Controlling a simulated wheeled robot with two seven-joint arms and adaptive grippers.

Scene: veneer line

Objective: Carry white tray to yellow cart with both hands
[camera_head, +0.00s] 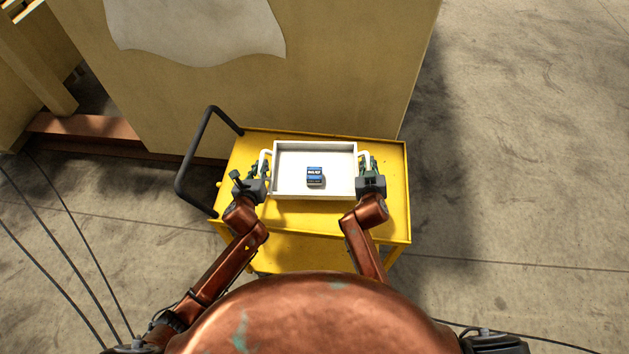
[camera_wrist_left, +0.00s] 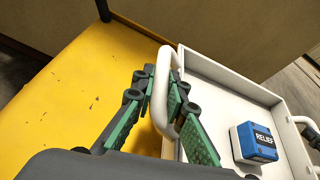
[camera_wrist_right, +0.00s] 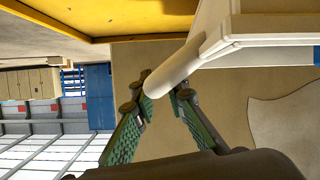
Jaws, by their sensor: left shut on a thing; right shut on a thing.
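The white tray (camera_head: 315,191) is over the top of the yellow cart (camera_head: 395,215) in the head view; I cannot tell whether it touches the cart top. A blue and dark box (camera_head: 314,176) lies inside the tray, and it also shows in the left wrist view (camera_wrist_left: 254,143). My left gripper (camera_head: 262,170) is shut on the tray's left handle (camera_wrist_left: 163,90). My right gripper (camera_head: 367,167) is shut on the tray's right handle (camera_wrist_right: 172,72). The right wrist view shows the tray's outer wall (camera_wrist_right: 270,38) beside that handle.
The cart has a black push handle (camera_head: 188,160) on its left and a lower shelf (camera_head: 310,250). A large tan block (camera_head: 330,80) stands right behind the cart. Concrete floor (camera_head: 520,170) is open to the right. Dark cables (camera_head: 60,250) cross the lower left.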

